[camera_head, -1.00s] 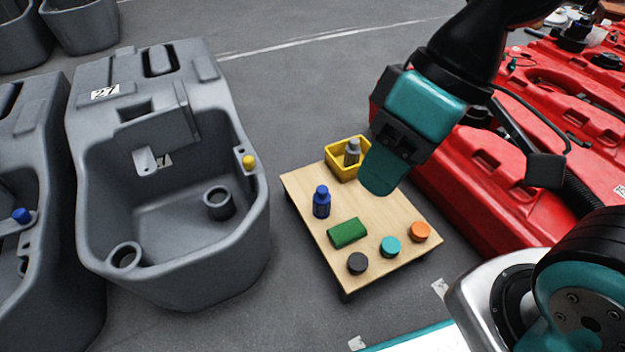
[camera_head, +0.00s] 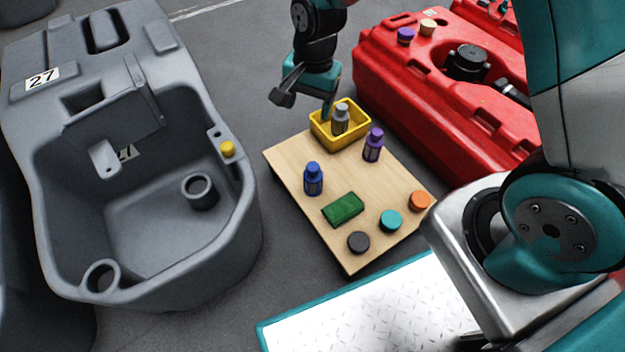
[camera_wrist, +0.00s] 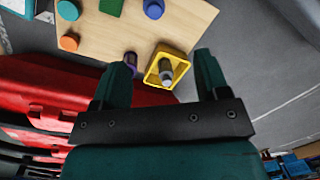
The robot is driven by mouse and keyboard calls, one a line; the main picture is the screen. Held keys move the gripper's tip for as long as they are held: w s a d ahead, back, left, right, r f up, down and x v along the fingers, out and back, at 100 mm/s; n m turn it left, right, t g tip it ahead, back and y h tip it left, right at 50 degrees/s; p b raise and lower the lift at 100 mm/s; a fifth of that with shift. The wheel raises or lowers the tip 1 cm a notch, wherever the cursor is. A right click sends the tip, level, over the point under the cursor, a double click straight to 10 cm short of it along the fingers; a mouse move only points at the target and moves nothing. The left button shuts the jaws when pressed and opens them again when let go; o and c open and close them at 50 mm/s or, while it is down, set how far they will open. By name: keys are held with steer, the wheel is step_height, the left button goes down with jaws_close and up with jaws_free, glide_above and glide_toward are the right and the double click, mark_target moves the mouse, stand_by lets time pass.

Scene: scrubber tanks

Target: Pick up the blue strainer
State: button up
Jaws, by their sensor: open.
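I cannot make out a thing that is clearly a blue strainer. The only blue thing on the low wooden table (camera_head: 290,160) is a blue bottle (camera_head: 313,179), upright at its left side. It also shows in the wrist view (camera_wrist: 154,8) at the top edge. My gripper (camera_head: 306,100) is open and empty, above the back of the table by the yellow bin (camera_head: 321,133). The blue bottle is apart from it, nearer the head camera. In the wrist view my open fingers (camera_wrist: 160,60) frame the yellow bin and a purple bottle (camera_wrist: 130,59).
A grey bottle (camera_head: 340,119) stands in the bin. A purple bottle (camera_head: 373,145), green block (camera_head: 343,209) and dark, teal and orange discs are on the table. A grey tank (camera_head: 235,245) with a yellow knob (camera_head: 227,148) stands left, a red tank (camera_head: 385,85) right.

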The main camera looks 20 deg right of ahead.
step_height(320, 180, down, 9)
steer(key=w+d+m+h, duration=0.1)
steer(key=w+d+m, duration=0.1)
steer(key=m, duration=0.2)
steer(key=b, duration=0.6)
glide_above(313, 166)
steer(key=f, duration=1.1)
steer(key=shift+w+d, duration=0.1)
steer(key=shift+d, duration=0.1)
step_height(313, 166, down, 6)
steer(key=b, duration=0.4)
steer(key=shift+a+f+b, duration=0.15)
steer(key=shift+f+b, duration=0.1)
steer(key=shift+b, duration=0.1)
steer(key=shift+r, duration=0.1)
steer(key=shift+c, duration=0.2)
steer(key=c, duration=1.2)
